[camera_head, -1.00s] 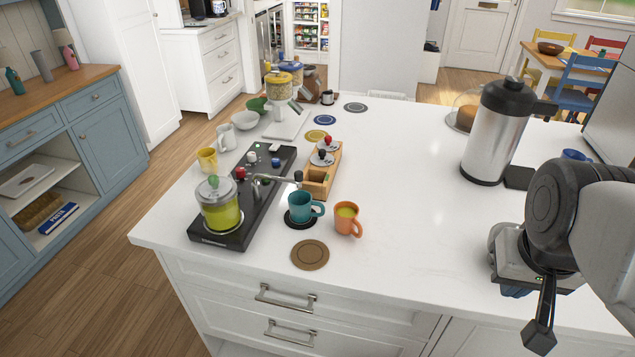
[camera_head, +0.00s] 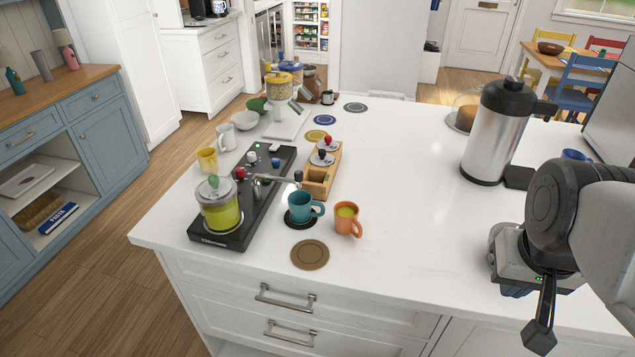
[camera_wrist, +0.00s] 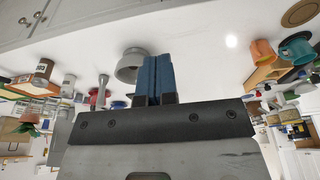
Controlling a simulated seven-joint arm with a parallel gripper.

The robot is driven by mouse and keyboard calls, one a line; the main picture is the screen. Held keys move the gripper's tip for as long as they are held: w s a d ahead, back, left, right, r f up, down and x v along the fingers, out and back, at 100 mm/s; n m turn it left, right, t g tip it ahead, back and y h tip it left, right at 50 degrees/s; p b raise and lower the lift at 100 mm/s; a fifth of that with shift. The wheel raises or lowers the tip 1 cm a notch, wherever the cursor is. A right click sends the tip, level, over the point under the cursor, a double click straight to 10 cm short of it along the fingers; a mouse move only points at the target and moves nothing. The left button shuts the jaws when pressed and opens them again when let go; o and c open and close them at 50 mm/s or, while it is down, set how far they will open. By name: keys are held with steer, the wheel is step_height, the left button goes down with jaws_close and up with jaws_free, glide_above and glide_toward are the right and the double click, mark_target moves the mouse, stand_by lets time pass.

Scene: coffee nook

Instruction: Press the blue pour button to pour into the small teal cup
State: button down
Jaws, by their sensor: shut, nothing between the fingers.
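The black machine (camera_head: 222,241) lies along the island's left side, with a pot of green liquid (camera_head: 218,206) at its front end. A small blue button (camera_head: 276,162) shows on its far part, near a white one (camera_head: 252,156) and a red one (camera_head: 241,173). The teal cup (camera_head: 300,208) stands upright on a black coaster, near the end of the machine's spout (camera_head: 284,180); its inside is hard to see. My gripper (camera_wrist: 155,78) is shut and empty, its blue fingers together. In the head view it is at the right, well away from the machine.
An orange mug (camera_head: 347,220) with green liquid stands just right of the teal cup. A brown coaster (camera_head: 310,254) lies in front. A wooden rack (camera_head: 318,182) stands beside the machine. A large metal dispenser (camera_head: 497,135) is at right. The counter's middle is clear.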

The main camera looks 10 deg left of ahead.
stand_by(0.7)
steer(key=w+a+r+n+h, duration=0.1)
steer(key=w+a+r+n, duration=0.15)
steer(key=w, duration=0.55)
steer(key=w+a+r+n+h, duration=0.1)
steer(key=w+a+r+n, duration=0.1)
steer(key=w+a+n, duration=0.35)
steer(key=n+t+h, duration=0.2)
steer(key=n+t, duration=0.4)
steer(key=n, duration=0.8)
glide_above(276, 161)
step_height(276, 161, down, 8)
steer(key=shift+w+r, duration=0.1)
steer(key=shift+r, duration=0.05)
steer(key=shift+f, duration=4.35)
